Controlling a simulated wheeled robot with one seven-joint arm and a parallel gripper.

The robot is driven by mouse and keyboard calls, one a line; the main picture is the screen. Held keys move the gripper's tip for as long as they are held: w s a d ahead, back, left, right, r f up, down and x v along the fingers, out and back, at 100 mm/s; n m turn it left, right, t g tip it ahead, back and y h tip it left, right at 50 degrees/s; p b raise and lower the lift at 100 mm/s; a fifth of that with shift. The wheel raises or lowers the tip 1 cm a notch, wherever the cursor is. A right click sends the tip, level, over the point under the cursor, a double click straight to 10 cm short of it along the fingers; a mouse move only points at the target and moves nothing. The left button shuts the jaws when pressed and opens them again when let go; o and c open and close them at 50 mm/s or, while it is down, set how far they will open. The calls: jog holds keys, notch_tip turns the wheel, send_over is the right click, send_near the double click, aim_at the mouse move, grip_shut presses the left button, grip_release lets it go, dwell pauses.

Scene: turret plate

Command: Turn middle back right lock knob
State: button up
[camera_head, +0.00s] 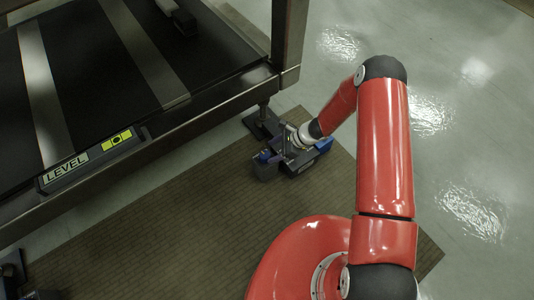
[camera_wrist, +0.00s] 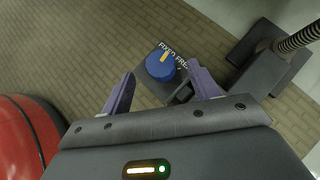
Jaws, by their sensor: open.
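The blue round lock knob (camera_wrist: 160,66) with a yellow-orange pointer line shows in the wrist view. It sits on a dark plate with white lettering that reads FIXED and FREE. The pointer lies roughly up and down in that view, tilted slightly to the right. My gripper (camera_wrist: 161,71) is open, with one purple finger on each side of the knob in the picture. I cannot tell whether the fingers touch it or how far above it they are. In the head view my gripper (camera_head: 290,156) is low beside the frame's corner leg, and the knob cannot be made out surely there.
A threaded leg (camera_wrist: 299,37) on a dark foot (camera_wrist: 274,61) stands close to the right of the knob. The dark metal frame (camera_head: 200,108) carries a LEVEL gauge (camera_head: 92,160) and fills the upper left. The brown mat (camera_head: 190,230) is mostly clear.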

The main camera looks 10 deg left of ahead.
aim_at(265, 155)
jog(key=x, duration=0.5)
jog(key=c, duration=1)
